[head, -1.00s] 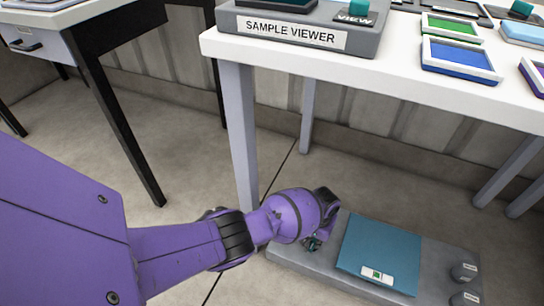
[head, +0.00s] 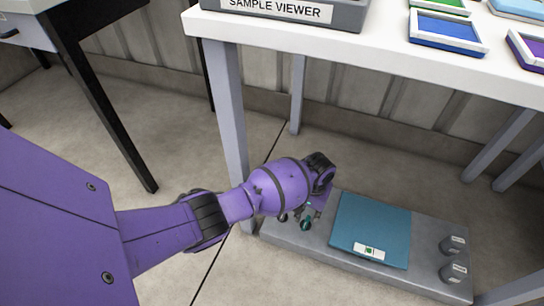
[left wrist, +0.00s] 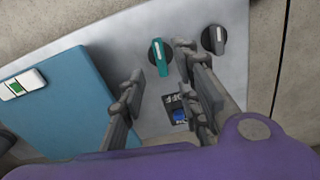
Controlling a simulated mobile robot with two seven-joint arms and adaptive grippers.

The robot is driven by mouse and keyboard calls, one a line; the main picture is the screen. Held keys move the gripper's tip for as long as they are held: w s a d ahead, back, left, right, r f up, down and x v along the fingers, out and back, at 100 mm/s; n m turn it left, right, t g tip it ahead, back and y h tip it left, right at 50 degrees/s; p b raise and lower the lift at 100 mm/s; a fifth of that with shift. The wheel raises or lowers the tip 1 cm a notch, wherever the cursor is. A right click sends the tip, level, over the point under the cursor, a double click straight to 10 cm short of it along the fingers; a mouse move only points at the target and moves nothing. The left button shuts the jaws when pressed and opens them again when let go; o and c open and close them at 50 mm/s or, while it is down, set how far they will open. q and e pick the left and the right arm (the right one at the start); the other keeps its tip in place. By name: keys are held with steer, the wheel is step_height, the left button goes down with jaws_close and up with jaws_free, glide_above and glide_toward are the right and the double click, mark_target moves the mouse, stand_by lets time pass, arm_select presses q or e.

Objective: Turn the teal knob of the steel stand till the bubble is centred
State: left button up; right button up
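The steel stand (head: 420,225) lies low on the floor and carries a blue-teal plate (head: 370,225). A small white level with a green window (head: 369,251) sits on the plate; it also shows in the left wrist view (left wrist: 22,83), but its bubble is too small to judge. The teal knob (head: 306,224) is at the plate's left, by my left gripper (head: 295,217). In the left wrist view the teal knob (left wrist: 160,57) has a white pointer mark and lies between and beyond the open fingers (left wrist: 160,72), apparently untouched. My right gripper is not in view.
A grey knob (left wrist: 214,40) stands near the teal one, close to the right finger. Two grey knobs (head: 453,257) are at the stand's right end. A white table (head: 375,45) overhangs the stand, with a leg (head: 230,120) behind my arm.

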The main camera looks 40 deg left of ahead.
mark_target(306, 222)
arm_select(q)
step_height(306, 222, up, 6)
steer(key=shift+r, duration=0.15)
stand_by(0.7)
